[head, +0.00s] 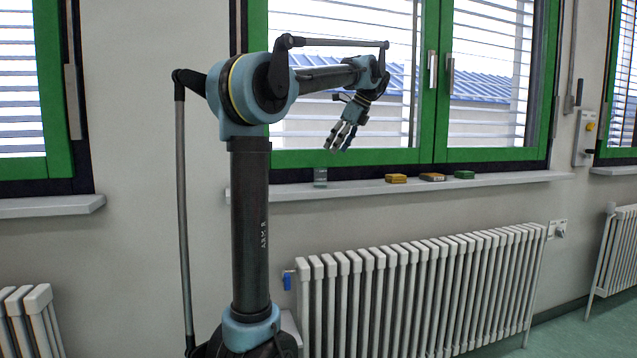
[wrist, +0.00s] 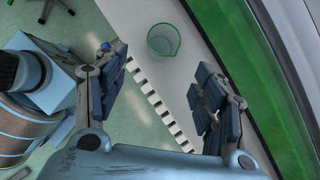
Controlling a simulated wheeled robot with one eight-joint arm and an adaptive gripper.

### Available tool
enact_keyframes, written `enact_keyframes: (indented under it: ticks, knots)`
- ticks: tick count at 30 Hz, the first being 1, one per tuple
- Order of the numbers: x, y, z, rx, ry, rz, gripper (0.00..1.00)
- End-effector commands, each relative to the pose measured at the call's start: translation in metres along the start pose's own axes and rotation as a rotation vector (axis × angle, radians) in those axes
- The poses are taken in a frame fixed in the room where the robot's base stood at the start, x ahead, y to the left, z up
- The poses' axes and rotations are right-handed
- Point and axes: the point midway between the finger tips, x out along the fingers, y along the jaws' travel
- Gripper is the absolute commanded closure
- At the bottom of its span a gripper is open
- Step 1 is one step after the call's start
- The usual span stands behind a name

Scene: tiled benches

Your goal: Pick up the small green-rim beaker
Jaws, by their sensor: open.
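The small green-rim beaker (head: 320,178) stands on the window sill (head: 500,182) in the head view, at the left part of the sill. In the wrist view the beaker (wrist: 163,41) shows from above as a clear cup with a green rim, on the pale sill. My gripper (head: 341,148) is above the sill, up and a little to the right of the beaker in the head view. In the wrist view my gripper (wrist: 160,85) has its fingers spread wide with nothing between them. The beaker lies beyond the gap between the fingers, apart from them.
On the sill to the right are a yellow box (head: 396,179), a brown-grey box (head: 432,177) and a green box (head: 464,174). The green-framed window (head: 437,155) rises behind the sill. A white radiator (head: 420,290) stands below it.

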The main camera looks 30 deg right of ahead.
Motion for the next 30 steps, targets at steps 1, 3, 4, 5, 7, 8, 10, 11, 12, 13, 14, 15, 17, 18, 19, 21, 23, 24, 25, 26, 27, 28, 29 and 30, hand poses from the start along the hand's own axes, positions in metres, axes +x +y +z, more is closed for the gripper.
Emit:
enact_keyframes:
  ticks: [1, 3, 4, 5, 7, 8, 10, 11, 12, 13, 14, 15, 17, 18, 19, 21, 23, 24, 25, 26, 27, 28, 29, 30]
  knots:
    - [0.010, 0.001, 0.001, -0.002, 0.000, 0.001, 0.37]
    - [0.022, 0.001, 0.001, -0.003, 0.000, 0.001, 0.37]
    - [0.027, 0.000, 0.001, -0.003, 0.000, 0.001, 0.37]
    - [0.033, 0.000, 0.001, -0.003, 0.000, 0.001, 0.37]
    - [0.045, 0.000, 0.001, -0.003, 0.000, 0.001, 0.37]
    - [0.051, 0.000, 0.001, -0.003, 0.000, 0.000, 0.37]
    - [0.061, 0.000, 0.001, -0.003, 0.000, 0.000, 0.37]
    - [0.066, 0.000, 0.001, -0.004, 0.000, 0.001, 0.37]
    - [0.070, 0.000, 0.001, -0.004, 0.000, 0.001, 0.37]
    - [0.073, 0.000, 0.001, -0.004, 0.000, 0.001, 0.37]
    - [0.076, 0.000, 0.001, -0.004, 0.000, 0.001, 0.37]
    - [0.079, 0.001, 0.001, -0.003, 0.000, 0.001, 0.37]
    - [0.082, 0.001, 0.001, -0.003, 0.000, 0.001, 0.37]
    - [0.083, 0.000, 0.001, -0.002, 0.000, 0.000, 0.37]
    - [0.084, 0.000, 0.001, -0.002, 0.000, 0.000, 0.37]
    - [0.087, 0.000, 0.001, -0.002, 0.000, 0.000, 0.37]
    - [0.091, -0.001, 0.001, -0.003, 0.000, 0.000, 0.37]
    - [0.095, -0.001, 0.001, -0.003, 0.000, 0.000, 0.37]
    - [0.099, -0.002, 0.002, -0.004, 0.000, 0.000, 0.37]
    - [0.102, -0.002, 0.002, -0.004, 0.000, 0.000, 0.37]
    - [0.108, -0.003, 0.002, -0.005, 0.000, 0.000, 0.37]
    - [0.113, -0.003, 0.003, -0.005, 0.000, 0.000, 0.37]
    - [0.117, -0.004, 0.003, -0.005, 0.000, 0.000, 0.37]
    - [0.122, -0.003, 0.003, -0.004, 0.000, 0.000, 0.37]
